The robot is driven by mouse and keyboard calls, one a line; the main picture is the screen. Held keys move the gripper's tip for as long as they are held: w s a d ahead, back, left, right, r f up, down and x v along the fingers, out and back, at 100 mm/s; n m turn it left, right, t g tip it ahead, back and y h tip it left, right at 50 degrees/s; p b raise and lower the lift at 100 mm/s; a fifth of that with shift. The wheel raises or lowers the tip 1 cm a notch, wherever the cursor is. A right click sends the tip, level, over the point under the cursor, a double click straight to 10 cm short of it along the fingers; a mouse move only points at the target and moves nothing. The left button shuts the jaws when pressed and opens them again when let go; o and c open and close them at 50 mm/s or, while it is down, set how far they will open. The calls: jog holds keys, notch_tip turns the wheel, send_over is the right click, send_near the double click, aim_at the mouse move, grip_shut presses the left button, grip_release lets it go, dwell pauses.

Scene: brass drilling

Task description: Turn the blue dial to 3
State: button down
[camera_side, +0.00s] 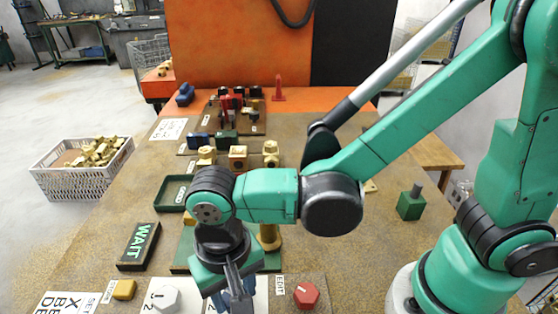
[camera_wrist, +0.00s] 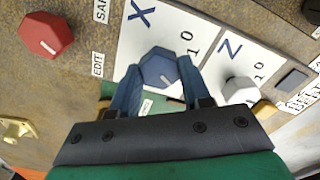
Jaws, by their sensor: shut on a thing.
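The blue dial (camera_wrist: 158,70) is a faceted knob on a white card (camera_wrist: 132,38) marked with a blue X in the wrist view. The digits 0 and 1 show to its right, and I cannot make out a 3. My gripper (camera_wrist: 159,66) has one finger on each side of the dial and is shut on it. In the side view my gripper (camera_side: 234,290) points down at the front of the bench and hides the dial. Which digit the dial points at cannot be told.
A white dial (camera_wrist: 240,90) on a Z card sits close on the right in the wrist view, a red dial (camera_wrist: 45,34) on the left.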

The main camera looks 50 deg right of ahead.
jog(key=shift+c, duration=2)
grip_release()
jog(key=shift+r, duration=2.8)
